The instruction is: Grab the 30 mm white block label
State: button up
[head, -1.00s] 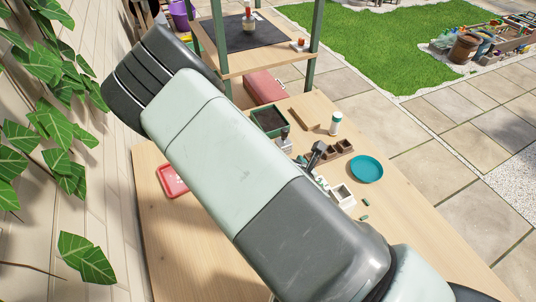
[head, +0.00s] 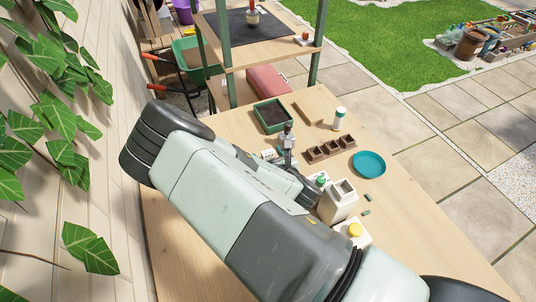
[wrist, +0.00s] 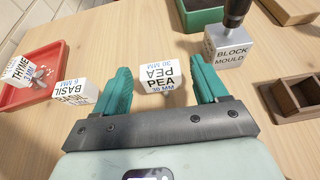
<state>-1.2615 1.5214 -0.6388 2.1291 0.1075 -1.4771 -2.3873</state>
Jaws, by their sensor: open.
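The 30 mm white block label (wrist: 160,78), marked "30 MM PEA", stands on the wooden table in the wrist view. My gripper (wrist: 160,66) is open, with its teal fingers to the left and right of this block. A gap shows between the block and each finger. White blocks marked "BASIL 6 MM" (wrist: 75,92) and "THYME 3 MM" (wrist: 18,70) are to the left. In the head view my arm hides the gripper's fingers and part of the table.
A block mould (wrist: 229,45) with a dark handle stands right of the right finger. A red tray (wrist: 35,97) lies at left, a green planter (head: 272,117) behind, brown pots (head: 330,149) at right. A teal saucer (head: 369,164) and white containers (head: 337,202) stand farther right.

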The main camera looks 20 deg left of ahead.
aim_at(266, 152)
jog(key=shift+x, duration=1.55)
jog(key=shift+c, duration=0.4)
jog(key=c, duration=0.9)
jog(key=shift+c, duration=0.2)
jog(key=shift+r, duration=0.1)
